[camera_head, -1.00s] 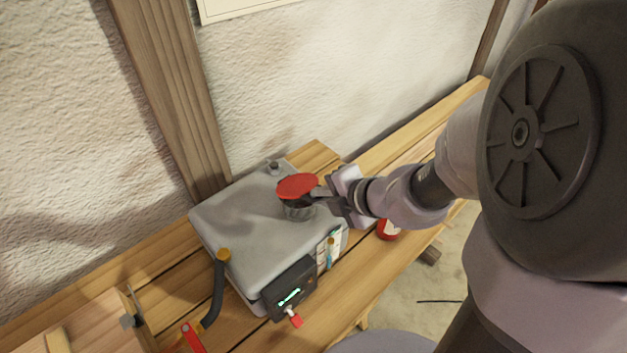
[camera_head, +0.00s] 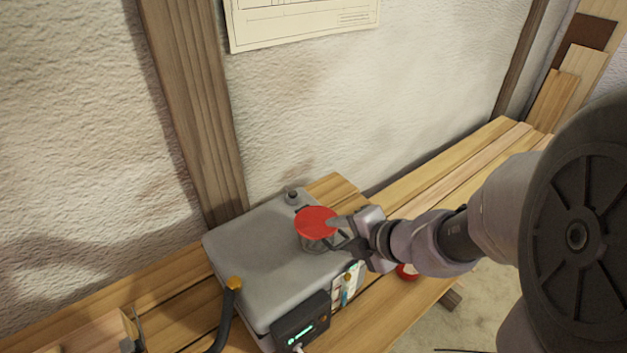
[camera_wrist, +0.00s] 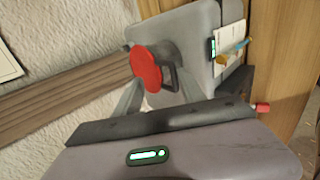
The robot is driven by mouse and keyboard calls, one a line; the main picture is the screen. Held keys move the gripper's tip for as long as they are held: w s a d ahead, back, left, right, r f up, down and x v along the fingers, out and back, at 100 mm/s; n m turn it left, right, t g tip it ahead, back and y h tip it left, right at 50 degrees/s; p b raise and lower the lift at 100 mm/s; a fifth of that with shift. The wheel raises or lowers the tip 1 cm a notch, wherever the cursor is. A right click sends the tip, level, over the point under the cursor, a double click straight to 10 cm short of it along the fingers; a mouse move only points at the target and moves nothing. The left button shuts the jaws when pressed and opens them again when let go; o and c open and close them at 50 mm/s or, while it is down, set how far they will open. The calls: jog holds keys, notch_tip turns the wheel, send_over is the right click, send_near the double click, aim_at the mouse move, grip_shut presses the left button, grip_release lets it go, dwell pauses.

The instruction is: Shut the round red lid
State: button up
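The round red lid (camera_head: 316,222) sits over a short dark grey neck (camera_head: 317,244) on top of a grey box (camera_head: 262,262). I cannot tell whether it is fully down on the neck. My gripper (camera_head: 337,234) is at the lid's right side, with one finger at the lid's edge and the other lower, beside the neck. In the wrist view the lid (camera_wrist: 146,68) shows as a red disc just beyond the fingers. The two fingers of my gripper (camera_wrist: 157,92) stand apart, with nothing gripped between them. Whether a finger touches the lid is unclear.
The box stands on a slatted wooden bench (camera_head: 180,262) against a rough white wall with a wooden post (camera_head: 190,110). A dark display unit (camera_head: 300,322) is on the box's front. A black hose with an orange end (camera_head: 234,284) stands left. A red round thing (camera_head: 407,271) is under my wrist.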

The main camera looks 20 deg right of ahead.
jog(key=shift+s+d+r+b, duration=0.2)
jog(key=shift+s+r+b, duration=0.1)
jog(key=shift+b, duration=0.2)
jog(key=v, duration=0.8)
jog(key=s+d+r, duration=0.2)
jog(key=s+d, duration=0.3)
jog(key=s, duration=0.8)
jog(key=shift+d, duration=0.2)
